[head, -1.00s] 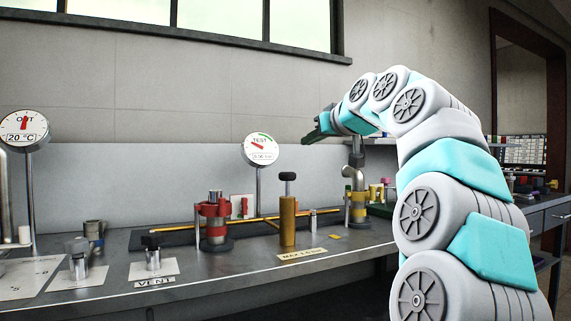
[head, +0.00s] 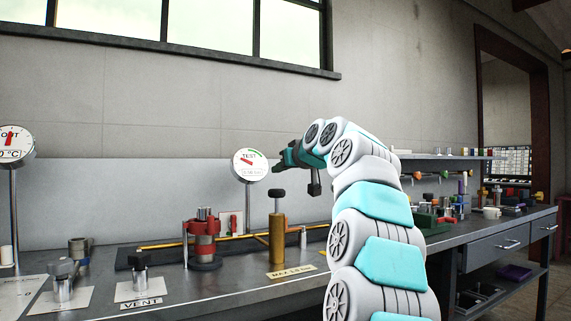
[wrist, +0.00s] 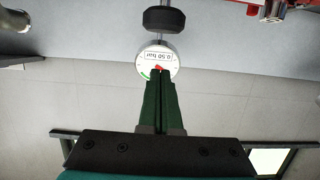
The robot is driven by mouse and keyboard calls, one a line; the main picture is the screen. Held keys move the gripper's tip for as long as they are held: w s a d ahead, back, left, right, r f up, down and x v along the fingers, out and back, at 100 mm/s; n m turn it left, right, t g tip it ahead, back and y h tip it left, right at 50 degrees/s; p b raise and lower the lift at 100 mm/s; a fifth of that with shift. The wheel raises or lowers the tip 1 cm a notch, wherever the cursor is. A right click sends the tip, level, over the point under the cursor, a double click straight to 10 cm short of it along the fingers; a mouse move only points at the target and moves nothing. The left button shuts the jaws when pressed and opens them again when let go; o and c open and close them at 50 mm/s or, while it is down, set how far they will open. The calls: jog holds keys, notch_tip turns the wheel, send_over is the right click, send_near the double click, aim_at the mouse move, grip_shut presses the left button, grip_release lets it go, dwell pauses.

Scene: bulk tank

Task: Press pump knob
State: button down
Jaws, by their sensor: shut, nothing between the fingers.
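The pump is an upright brass cylinder (head: 276,238) with a thin rod and a black knob (head: 277,193) on top, standing raised above the cylinder. In the wrist view the black knob (wrist: 164,19) shows upside down at the top, beyond my fingertips. My gripper (head: 278,168) is shut and empty, its dark green fingers a little above the knob in the head picture, apparently not touching it. In the wrist view the fingertips (wrist: 160,72) overlap the round test gauge (wrist: 158,56). That gauge (head: 249,164) stands on a pole behind the pump.
A red-collared fitting (head: 204,240) stands left of the pump. A vent knob (head: 140,262) and another knob (head: 63,270) are farther left. Several tools and a white mug (head: 491,212) are on the right.

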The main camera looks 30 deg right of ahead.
aim_at(280, 195)
notch_tip(280, 195, down, 4)
jog(key=shift+s+r, duration=0.1)
jog(key=shift+s, duration=0.05)
dwell(0.5)
notch_tip(280, 195, down, 4)
jog(key=b, duration=0.3)
jog(key=shift+r, duration=0.35)
jog(key=s+r+p, duration=0.1)
jog(key=s+r, duration=0.5)
jog(key=s, duration=0.3)
jog(key=shift+s+d+r, duration=0.15)
jog(key=shift+s+r, duration=0.05)
jog(key=shift+s, duration=0.15)
